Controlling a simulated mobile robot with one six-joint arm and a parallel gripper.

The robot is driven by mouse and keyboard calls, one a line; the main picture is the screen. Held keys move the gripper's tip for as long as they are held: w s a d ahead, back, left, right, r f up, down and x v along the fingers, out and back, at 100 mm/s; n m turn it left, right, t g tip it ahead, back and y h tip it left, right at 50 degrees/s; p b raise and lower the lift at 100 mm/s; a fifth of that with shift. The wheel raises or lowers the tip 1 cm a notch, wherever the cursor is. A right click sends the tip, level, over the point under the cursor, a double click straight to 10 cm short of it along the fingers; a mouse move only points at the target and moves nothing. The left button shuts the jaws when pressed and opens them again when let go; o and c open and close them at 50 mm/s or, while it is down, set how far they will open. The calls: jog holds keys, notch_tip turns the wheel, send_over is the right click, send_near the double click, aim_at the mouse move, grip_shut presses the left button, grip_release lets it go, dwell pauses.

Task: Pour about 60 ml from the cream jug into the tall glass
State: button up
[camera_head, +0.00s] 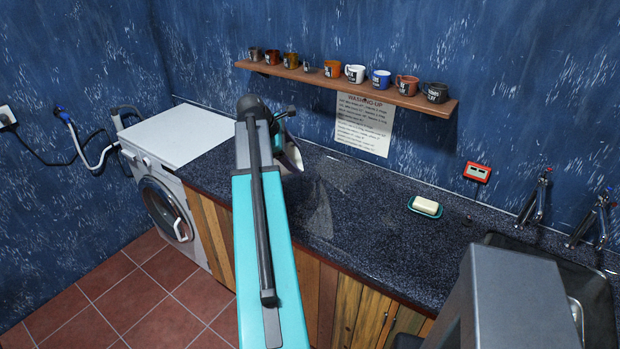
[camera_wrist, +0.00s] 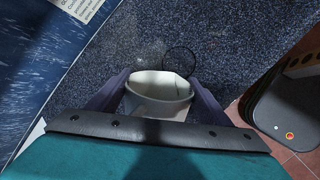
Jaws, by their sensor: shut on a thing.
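The cream jug (camera_wrist: 158,106) is between the two fingers of my gripper (camera_wrist: 158,80) in the wrist view, and the gripper is shut on it. The jug's open mouth shows a pale inside; I cannot make out the liquid level. In the head view the jug (camera_head: 292,156) shows beside the end of my arm, looking tilted, and my arm hides part of it. The tall glass is clear and faint; its thin round rim (camera_wrist: 180,61) shows just beyond the jug's mouth in the wrist view. I see no stream between them.
The dark speckled counter (camera_head: 375,230) has free room in the middle. A soap dish (camera_head: 413,208) with soap lies to the right, before the sink (camera_head: 597,290). A shelf (camera_head: 330,80) of several mugs hangs on the wall. A washing machine (camera_head: 175,140) stands left.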

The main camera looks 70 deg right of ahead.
jog(key=shift+s+d+r+t, duration=0.15)
jog(key=shift+s+t, duration=0.1)
jog(key=shift+t, duration=0.15)
dwell(1.7)
jog(key=shift+w+a+f+g+p, duration=0.15)
jog(key=shift+w+g+p, duration=0.25)
jog(key=shift+g, duration=0.2)
jog(key=shift+w+a+f+g+p, duration=0.15)
jog(key=shift+w+g+p, duration=0.1)
jog(key=shift+w+g, duration=0.25)
jog(key=shift+s+f+n+g+h, duration=0.1)
jog(key=shift+f+n+g+h, duration=0.2)
jog(key=shift+g+h, duration=0.15)
jog(key=shift+r, duration=0.1)
